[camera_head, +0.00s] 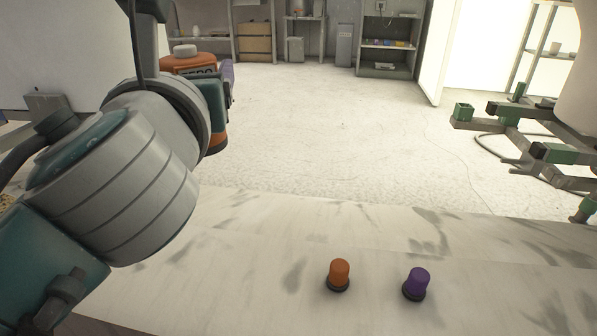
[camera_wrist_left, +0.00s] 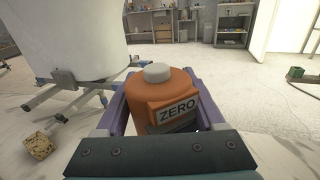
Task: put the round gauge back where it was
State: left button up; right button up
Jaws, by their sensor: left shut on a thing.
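The round gauge is an orange drum (camera_wrist_left: 178,84) with a white knob on top and a plate reading ZERO. It sits upright between the purple fingers of my left gripper (camera_wrist_left: 160,104), which is shut on it. In the head view the gauge (camera_head: 190,62) shows at the upper left, partly hidden behind my left arm, with a purple finger to its right. It appears held up beyond the pale marbled worktop (camera_head: 230,240). Its lower part is hidden in both views. My right gripper is out of view.
An orange-capped piece (camera_head: 339,272) and a purple-capped piece (camera_head: 416,282) stand on the worktop. A frame with green ends (camera_head: 520,137) stands at the right. A large white drum (camera_wrist_left: 65,40) and a small speckled block (camera_wrist_left: 38,146) show at left in the wrist view. The middle floor is clear.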

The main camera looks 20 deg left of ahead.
pick_arm(q)
notch_tip(320, 180, down, 21)
jog(key=b, duration=1.7)
jog(key=shift+s+d+f, duration=0.1)
jog(key=shift+d, duration=0.05)
jog(key=shift+r, duration=0.2)
jog(key=shift+f, duration=0.15)
jog(key=o, duration=1)
jog(key=shift+c, duration=0.2)
jog(key=o, duration=0.4)
